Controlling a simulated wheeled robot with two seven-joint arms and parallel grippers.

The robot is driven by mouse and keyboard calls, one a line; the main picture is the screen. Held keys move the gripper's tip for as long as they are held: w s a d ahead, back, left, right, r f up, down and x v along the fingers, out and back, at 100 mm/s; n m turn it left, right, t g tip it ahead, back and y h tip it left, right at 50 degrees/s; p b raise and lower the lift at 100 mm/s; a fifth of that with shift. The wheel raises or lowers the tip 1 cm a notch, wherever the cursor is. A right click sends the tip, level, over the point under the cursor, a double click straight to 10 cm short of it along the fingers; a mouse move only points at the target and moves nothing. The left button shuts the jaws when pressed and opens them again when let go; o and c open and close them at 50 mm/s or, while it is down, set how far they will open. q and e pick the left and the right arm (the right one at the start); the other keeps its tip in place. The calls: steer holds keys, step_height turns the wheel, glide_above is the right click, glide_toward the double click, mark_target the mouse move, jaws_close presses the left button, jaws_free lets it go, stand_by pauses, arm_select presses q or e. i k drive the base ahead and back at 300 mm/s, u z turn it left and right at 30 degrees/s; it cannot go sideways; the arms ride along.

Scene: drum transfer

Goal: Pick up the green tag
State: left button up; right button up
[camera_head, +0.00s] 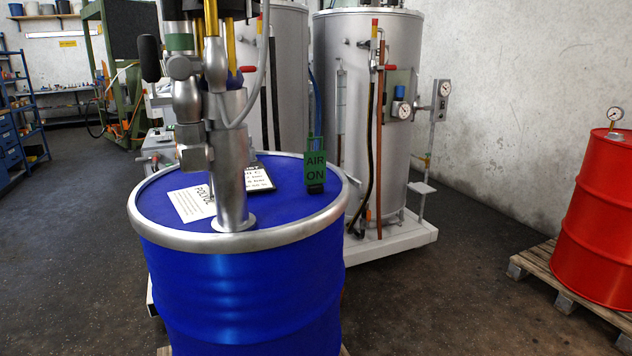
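The green tag (315,162) reads "AIR ON" and stands upright at the right side of the lid of the blue drum (240,295). A dark piece shows at its lower end, and a blue hose runs behind its top. A metal pump tube (232,165) rises from the lid to the left of the tag. Neither of my grippers shows in the head view.
A white label (192,203) and a dark-framed card (258,178) lie on the lid. Large silver tanks (405,130) with hoses and gauges stand close behind. A red drum (598,225) on a wooden pallet (545,270) is at the right. The floor between the drums is clear.

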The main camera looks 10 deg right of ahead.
mark_target(314, 161)
steer(key=k, duration=0.4)
steer(key=z, duration=1.35)
steer(key=i, duration=1.05)
steer(key=u, duration=2.3)
